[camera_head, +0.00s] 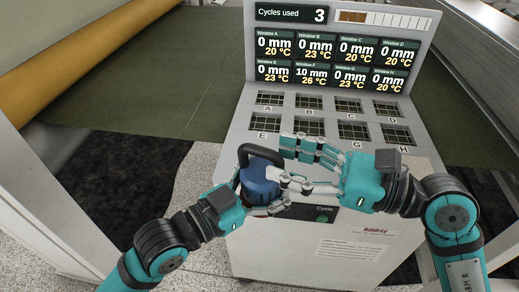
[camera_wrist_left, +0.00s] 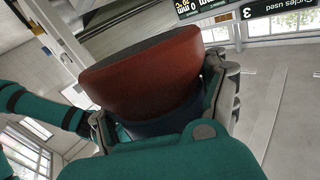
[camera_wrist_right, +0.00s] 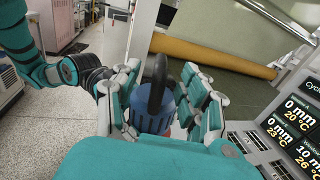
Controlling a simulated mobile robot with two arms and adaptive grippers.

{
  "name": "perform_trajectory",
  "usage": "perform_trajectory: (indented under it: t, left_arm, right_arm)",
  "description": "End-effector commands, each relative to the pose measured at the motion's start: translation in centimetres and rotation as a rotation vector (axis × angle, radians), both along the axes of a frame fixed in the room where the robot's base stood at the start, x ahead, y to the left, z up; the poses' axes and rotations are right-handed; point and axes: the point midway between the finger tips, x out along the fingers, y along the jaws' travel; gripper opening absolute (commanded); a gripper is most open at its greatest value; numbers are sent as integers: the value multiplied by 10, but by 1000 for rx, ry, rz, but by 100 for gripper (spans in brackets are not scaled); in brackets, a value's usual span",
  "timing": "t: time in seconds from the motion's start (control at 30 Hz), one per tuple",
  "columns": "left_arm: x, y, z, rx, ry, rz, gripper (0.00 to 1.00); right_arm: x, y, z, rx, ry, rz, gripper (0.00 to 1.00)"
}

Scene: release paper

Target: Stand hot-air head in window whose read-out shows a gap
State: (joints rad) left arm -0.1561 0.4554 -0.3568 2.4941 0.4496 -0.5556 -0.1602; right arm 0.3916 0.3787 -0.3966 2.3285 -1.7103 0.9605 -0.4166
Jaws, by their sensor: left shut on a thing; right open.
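The hot-air head (camera_head: 258,178) has a blue body and a black loop handle. My left gripper (camera_head: 268,203) is shut on its body, holding it at the console's front left edge. Its reddish-brown underside (camera_wrist_left: 150,78) fills the left wrist view. My right gripper (camera_head: 292,163) is open, its fingers on either side of the head and handle; the head also shows between them in the right wrist view (camera_wrist_right: 152,112). Whether they touch it is unclear. Read-out F (camera_head: 311,75) shows 10 mm, 26 °C; the others show 0 mm. Window F (camera_head: 311,129) is partly hidden by right fingers.
The grey console (camera_head: 236,140) has two rows of gridded windows, A to D above E to H. A counter (camera_head: 291,14) reads 3 cycles used. A green Cycle button (camera_head: 322,218) is on the front. Green sheet (camera_head: 190,90) and an orange-brown roll (camera_head: 90,60) lie left.

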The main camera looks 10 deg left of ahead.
Motion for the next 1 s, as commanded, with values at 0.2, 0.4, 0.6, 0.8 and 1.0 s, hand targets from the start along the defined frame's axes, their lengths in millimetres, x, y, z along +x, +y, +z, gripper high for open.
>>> perform_trajectory:
  t: [0.2,0.4,0.6,0.8,1.0]
  left_arm:
    - [0,0,4,-4,-8,0,5]
    - [0,0,4,-5,-9,0,5]
    - [0,0,4,-4,-8,0,5]
    - [0,0,4,-5,-9,0,5]
    - [0,0,4,-5,-8,0,5]
  right_arm:
    - [6,35,1,2,2,1,44]
    - [8,48,0,0,2,0,44]
    - [8,50,0,-1,1,-1,44]
    - [8,50,0,-1,1,0,31]
    - [7,50,0,-1,2,1,5]
